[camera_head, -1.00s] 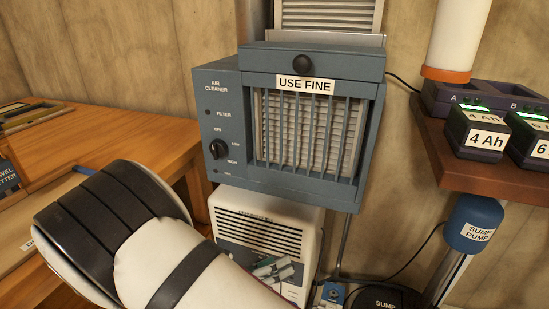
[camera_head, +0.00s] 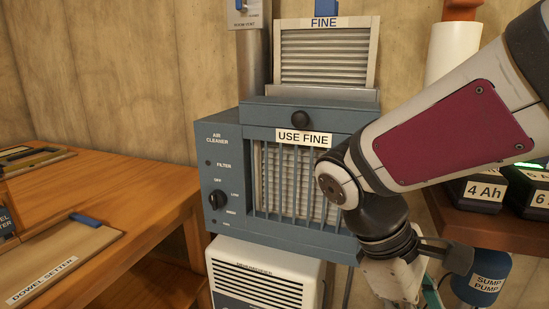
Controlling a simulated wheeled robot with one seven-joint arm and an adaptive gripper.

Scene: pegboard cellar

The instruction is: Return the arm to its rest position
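My arm enters from the right in the head view and bends at a dark wrist joint in front of the air cleaner's right side. Below that joint, part of my gripper (camera_head: 400,282) shows near the bottom edge, pointing down. Its fingertips are cut off or hidden, so I cannot tell whether it is open or holds anything. The blue-grey air cleaner (camera_head: 222,170) has a "USE FINE" label, a black knob on its top flap and a dial at left. A pleated filter shows behind its grille.
A framed filter labelled "FINE" (camera_head: 323,55) stands above the cleaner. A white dehumidifier (camera_head: 262,275) is below it. A wooden bench (camera_head: 110,190) with a dowel setter is at left. A shelf with batteries (camera_head: 483,190) and a blue sump pump (camera_head: 482,280) are at right, near my arm.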

